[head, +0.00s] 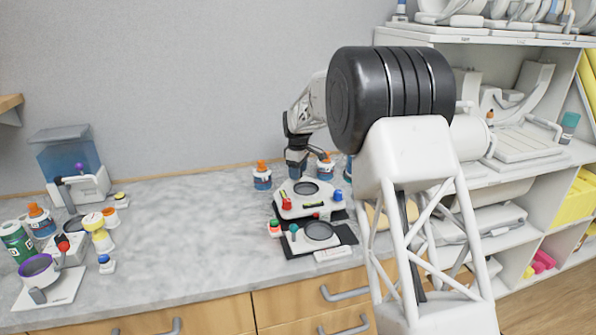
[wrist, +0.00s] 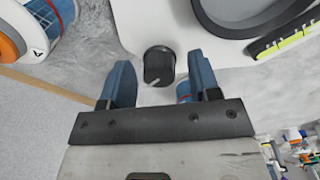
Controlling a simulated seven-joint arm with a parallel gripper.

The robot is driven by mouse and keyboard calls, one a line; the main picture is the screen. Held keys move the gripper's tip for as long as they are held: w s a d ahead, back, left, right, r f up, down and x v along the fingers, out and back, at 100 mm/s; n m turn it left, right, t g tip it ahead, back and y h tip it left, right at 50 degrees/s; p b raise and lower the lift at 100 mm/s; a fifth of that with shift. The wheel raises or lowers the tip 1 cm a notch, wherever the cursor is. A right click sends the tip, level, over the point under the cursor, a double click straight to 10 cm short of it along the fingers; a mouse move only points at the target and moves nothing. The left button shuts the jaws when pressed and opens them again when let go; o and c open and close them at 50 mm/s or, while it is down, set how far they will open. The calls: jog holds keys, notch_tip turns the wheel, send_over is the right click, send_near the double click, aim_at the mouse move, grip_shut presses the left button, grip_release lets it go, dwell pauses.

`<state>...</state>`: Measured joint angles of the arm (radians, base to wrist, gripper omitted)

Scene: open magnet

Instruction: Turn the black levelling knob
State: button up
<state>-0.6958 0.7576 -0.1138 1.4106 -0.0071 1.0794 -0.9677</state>
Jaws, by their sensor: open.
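The black levelling knob (wrist: 158,66) has a pale pointer line and sits at the edge of a white device, near the top centre of the wrist view. I cannot make the knob out in the head view. My gripper (wrist: 160,68) is open, with one blue finger on each side of the knob and visible gaps between. In the head view my gripper (head: 297,160) is lowered at the back of the white device (head: 325,209), which has a dark round plate and stands on the counter.
A blue-labelled bottle with an orange cap (head: 262,176) stands left of my gripper, with others just behind it. A second round-plated unit (head: 318,233) sits in front of the device. Jars and instruments crowd the counter's left side. The counter (head: 190,220) between is clear.

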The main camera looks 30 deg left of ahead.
jog(key=c, duration=0.9)
jog(key=shift+m, duration=0.4)
jog(key=m, duration=1.4)
jog(key=shift+h, duration=0.3)
jog(key=m, duration=0.5)
